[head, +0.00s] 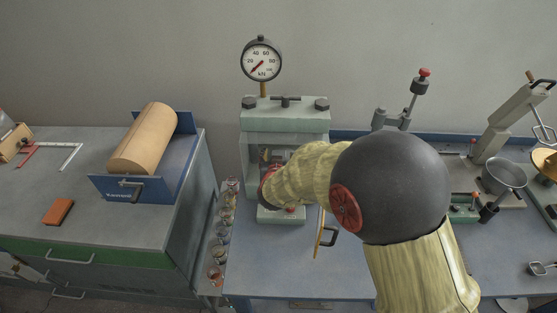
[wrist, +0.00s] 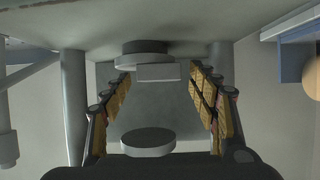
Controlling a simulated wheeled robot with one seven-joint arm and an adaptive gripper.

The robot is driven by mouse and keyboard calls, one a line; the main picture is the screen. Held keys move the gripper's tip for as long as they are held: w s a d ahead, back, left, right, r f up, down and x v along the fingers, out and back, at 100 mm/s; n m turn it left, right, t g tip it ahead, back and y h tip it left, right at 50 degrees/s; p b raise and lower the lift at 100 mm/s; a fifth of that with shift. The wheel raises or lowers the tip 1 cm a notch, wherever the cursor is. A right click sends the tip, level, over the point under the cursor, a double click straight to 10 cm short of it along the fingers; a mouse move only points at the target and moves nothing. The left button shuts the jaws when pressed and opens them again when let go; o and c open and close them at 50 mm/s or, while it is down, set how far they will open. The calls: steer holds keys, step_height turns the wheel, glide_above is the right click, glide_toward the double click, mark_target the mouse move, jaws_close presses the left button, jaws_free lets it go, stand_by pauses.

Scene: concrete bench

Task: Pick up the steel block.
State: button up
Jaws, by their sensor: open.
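The steel block (wrist: 156,73) is a small grey rectangular piece in the wrist view, which looks upside down. It rests against a dark round platen (wrist: 143,48) of the press. My gripper (wrist: 159,80) is open, with one padded finger on each side of the block's place in the picture. There are gaps between the block and both fingers, and I see no contact. In the head view my gripper reaches into the opening of the pale green press (head: 285,115). My arm hides most of it there, and I cannot make out the block.
A second round platen (wrist: 148,138) faces the block inside the press. Press columns (wrist: 73,105) stand close beside the fingers. A dial gauge (head: 262,60) tops the press. Several glass jars (head: 226,215) stand left of it. A tan cylinder (head: 145,138) lies in a blue cradle further left.

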steer(key=shift+c, duration=1.3)
jaws_close()
